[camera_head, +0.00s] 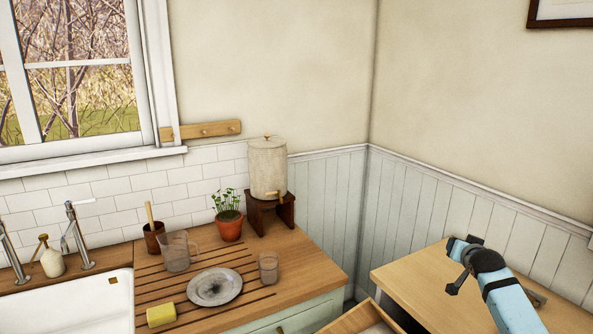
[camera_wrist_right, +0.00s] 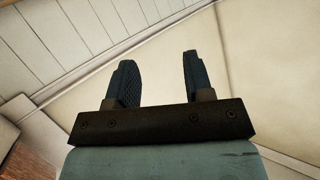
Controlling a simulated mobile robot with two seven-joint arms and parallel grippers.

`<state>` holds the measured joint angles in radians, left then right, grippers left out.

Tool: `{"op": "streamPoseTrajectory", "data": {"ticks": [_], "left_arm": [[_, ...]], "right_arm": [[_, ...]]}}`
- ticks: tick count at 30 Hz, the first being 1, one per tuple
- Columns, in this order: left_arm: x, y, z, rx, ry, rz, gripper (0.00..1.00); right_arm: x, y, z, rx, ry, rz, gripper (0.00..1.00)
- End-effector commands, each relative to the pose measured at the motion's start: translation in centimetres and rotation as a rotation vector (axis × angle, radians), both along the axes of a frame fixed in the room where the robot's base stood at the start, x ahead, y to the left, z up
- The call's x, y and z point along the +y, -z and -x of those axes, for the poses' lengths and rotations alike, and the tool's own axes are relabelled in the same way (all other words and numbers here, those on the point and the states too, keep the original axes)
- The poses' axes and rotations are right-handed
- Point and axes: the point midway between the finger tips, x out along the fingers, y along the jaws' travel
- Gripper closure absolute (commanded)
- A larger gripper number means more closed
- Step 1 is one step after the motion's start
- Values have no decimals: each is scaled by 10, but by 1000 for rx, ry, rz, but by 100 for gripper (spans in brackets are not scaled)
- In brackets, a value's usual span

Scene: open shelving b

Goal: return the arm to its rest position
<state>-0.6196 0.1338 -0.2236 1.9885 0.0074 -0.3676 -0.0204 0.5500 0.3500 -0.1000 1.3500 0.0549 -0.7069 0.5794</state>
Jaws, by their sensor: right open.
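My right arm (camera_head: 512,305), light blue with dark joints, comes in from the lower right of the head view. It is over the wooden surface on the right, in front of the panelled wall. In the right wrist view my right gripper (camera_wrist_right: 158,62) is open. Its two dark fingers stand apart with nothing between them, and pale wall and white panelling show beyond. The head view does not show the fingers clearly. My left arm and gripper are in neither view.
A wooden worktop (camera_head: 309,260) holds a plate (camera_head: 214,287), a glass (camera_head: 268,267), a jug (camera_head: 175,252), a potted plant (camera_head: 229,230), a yellow sponge (camera_head: 161,315) and a dispenser (camera_head: 267,168) on a stand. An open drawer (camera_head: 350,318) juts out below. The right-hand wooden top (camera_head: 415,275) looks bare beside my arm.

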Motion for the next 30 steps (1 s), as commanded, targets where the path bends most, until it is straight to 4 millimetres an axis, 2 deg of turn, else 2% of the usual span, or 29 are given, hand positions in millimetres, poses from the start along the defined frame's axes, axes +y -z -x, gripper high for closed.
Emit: {"op": "streamPoseTrajectory", "data": {"ticks": [6, 9, 10, 12, 17, 20, 23, 26, 29, 30], "left_arm": [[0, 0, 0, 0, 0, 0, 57], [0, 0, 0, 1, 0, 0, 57], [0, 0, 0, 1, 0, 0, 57], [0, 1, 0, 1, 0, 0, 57], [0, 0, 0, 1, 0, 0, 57], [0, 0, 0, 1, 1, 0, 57], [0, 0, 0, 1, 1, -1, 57], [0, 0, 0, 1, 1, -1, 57], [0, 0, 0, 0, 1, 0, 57], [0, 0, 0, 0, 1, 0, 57]], "right_arm": [[8, -36, -11, -155, -164, 444, 53], [12, -51, -12, -217, -206, 633, 53], [14, -50, -11, -228, -217, 677, 53], [30, -16, 5, -196, -245, 649, 53], [61, 42, 43, -152, -303, 622, 53], [84, 83, 75, -116, -345, 598, 53], [111, 128, 119, -75, -392, 564, 53], [141, 173, 174, -28, -441, 519, 53], [170, 209, 235, 19, -486, 467, 53], [181, 221, 261, 39, -503, 445, 53]]}}
